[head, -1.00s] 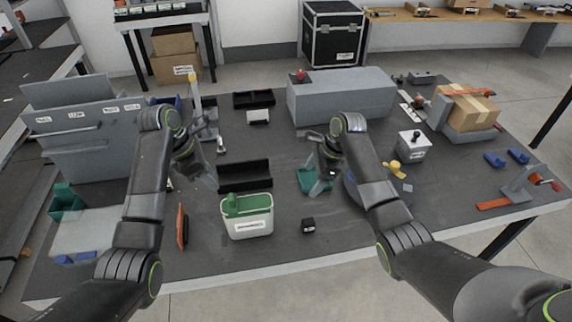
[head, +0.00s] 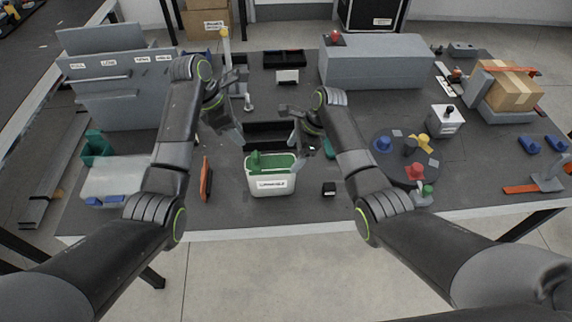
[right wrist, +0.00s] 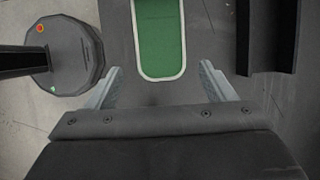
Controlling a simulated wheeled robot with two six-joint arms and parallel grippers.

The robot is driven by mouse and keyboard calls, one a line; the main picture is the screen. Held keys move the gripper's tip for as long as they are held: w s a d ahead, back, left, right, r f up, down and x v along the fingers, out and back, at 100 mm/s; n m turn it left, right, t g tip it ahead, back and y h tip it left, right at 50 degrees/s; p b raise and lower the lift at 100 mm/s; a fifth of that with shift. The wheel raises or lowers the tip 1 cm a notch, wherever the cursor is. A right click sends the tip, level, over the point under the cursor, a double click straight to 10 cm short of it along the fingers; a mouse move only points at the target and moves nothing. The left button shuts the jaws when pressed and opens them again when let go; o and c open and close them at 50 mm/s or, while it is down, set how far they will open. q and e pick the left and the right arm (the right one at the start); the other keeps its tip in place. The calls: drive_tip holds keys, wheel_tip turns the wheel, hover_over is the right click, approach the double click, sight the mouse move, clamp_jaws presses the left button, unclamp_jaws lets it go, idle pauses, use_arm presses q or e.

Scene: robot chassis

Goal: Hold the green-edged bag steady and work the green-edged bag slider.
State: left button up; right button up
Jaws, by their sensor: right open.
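A white open-topped holder (head: 271,184) with green inside its rim and a label on its front stands near the table's front; it is the only green-edged thing I can make out as the bag. No slider can be made out. My right gripper (head: 302,140) is just right of and behind the holder. In the right wrist view its open, empty fingers (right wrist: 160,75) point at the holder's green, white-rimmed top (right wrist: 160,38), apart from it. My left gripper (head: 232,130) is to the left and behind; its opening is unclear.
A black tray (head: 258,132) lies behind the holder, between my grippers. An orange upright piece (head: 206,178) stands left of it. A small black cube (head: 328,189) is to the right, and a round plate (head: 388,164) with coloured knobs farther right.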

sight(289, 161)
drive_tip(key=shift+x, duration=3.55)
drive_tip(key=shift+d, duration=0.1)
drive_tip(key=c, duration=1.1)
drive_tip(key=shift+o, duration=0.2)
use_arm(q)
drive_tip(key=shift+c, duration=0.5)
